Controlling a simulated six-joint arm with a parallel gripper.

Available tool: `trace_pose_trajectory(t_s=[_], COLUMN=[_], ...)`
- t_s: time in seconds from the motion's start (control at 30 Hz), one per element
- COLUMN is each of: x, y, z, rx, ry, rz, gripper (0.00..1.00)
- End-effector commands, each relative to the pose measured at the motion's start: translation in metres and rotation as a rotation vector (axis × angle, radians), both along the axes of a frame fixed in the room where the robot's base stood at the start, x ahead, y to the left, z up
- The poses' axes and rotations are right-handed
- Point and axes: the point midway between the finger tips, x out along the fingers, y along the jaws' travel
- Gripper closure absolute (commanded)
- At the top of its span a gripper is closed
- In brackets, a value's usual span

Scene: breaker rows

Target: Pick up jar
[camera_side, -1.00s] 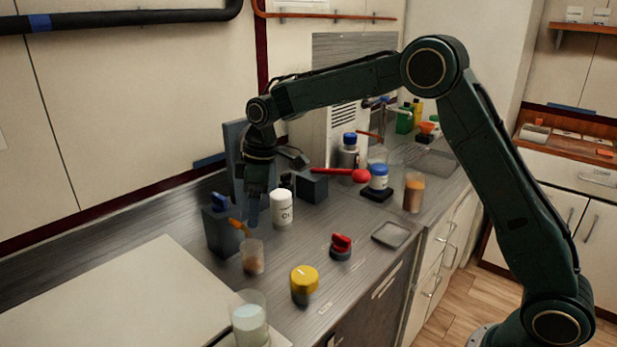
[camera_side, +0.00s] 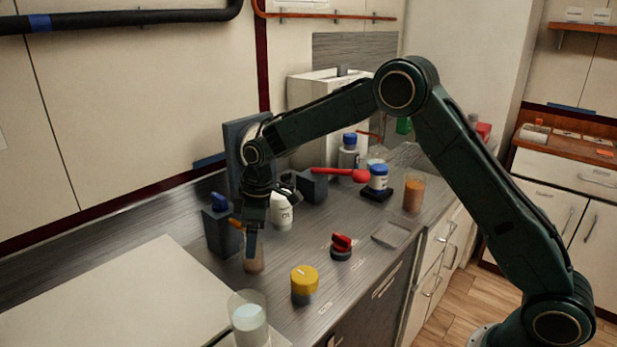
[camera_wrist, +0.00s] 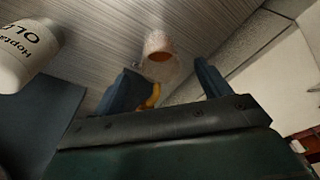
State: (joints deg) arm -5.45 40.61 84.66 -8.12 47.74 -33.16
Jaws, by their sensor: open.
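My gripper (camera_side: 251,243) points down with its blue fingers apart and empty. It is just above and behind a small clear jar with brown contents (camera_side: 254,263). In the wrist view this jar (camera_wrist: 159,48) lies ahead between the spread fingers (camera_wrist: 168,84), with its base partly showing. I cannot tell whether a finger touches it. A white labelled jar (camera_side: 283,214) stands close to the gripper, partly hidden by it, and shows at the left of the wrist view (camera_wrist: 24,55). A yellow-lidded jar (camera_side: 304,284) stands to the right. Which one is the task's jar is unclear.
A blue-grey block with a blue knob and an orange lever (camera_side: 220,230) stands left of the gripper. A red knob (camera_side: 341,246) is at the right. A clear beaker (camera_side: 249,318) stands in front. A red-handled lever (camera_side: 345,175) sticks out behind. A pale board (camera_side: 120,300) covers the left.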

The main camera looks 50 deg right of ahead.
Motion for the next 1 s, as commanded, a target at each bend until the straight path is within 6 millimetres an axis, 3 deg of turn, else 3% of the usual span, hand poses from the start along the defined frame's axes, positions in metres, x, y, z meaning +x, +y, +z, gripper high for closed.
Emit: trace_pose_trajectory(t_s=[0.4,0.93,1.0], x=[0.003,0.004,0.004], y=[0.006,0.005,0.005], z=[-0.042,-0.043,-0.043], rx=[0.0,-0.001,-0.001], ry=[0.001,0.001,0.001], rz=[0.001,0.0,0.0], gripper=[0.24,0.24,0.35])
